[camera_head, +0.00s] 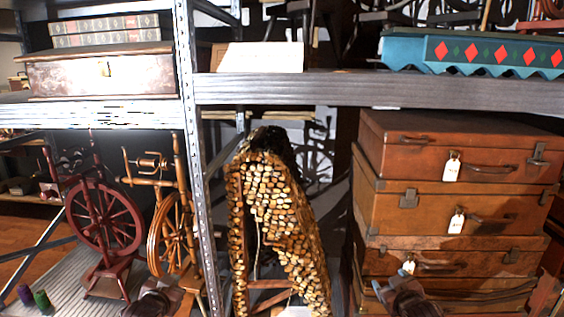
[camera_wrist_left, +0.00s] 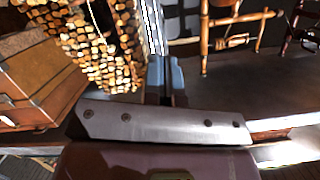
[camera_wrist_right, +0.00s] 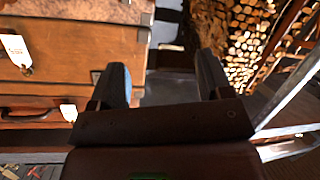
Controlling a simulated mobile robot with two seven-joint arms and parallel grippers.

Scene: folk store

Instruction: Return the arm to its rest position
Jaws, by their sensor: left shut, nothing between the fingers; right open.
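My left gripper (camera_head: 158,296) is low in the head view, in front of the lower shelf with the spinning wheels. In the left wrist view its two grey-blue fingers (camera_wrist_left: 166,80) are together with nothing between them. My right gripper (camera_head: 406,294) is low in the head view, in front of the stacked brown suitcases. In the right wrist view its fingers (camera_wrist_right: 162,82) are spread apart and empty. Both grippers hold nothing. The upper parts of both arms are out of the head view.
A metal shelf post (camera_head: 196,170) stands between the spinning wheels (camera_head: 104,215) and a tall piece covered in wooden blocks (camera_head: 285,215). Tagged suitcases (camera_head: 440,215) are stacked at right. The upper shelf (camera_head: 320,90) carries a wooden box (camera_head: 103,76) and a blue painted piece (camera_head: 470,54).

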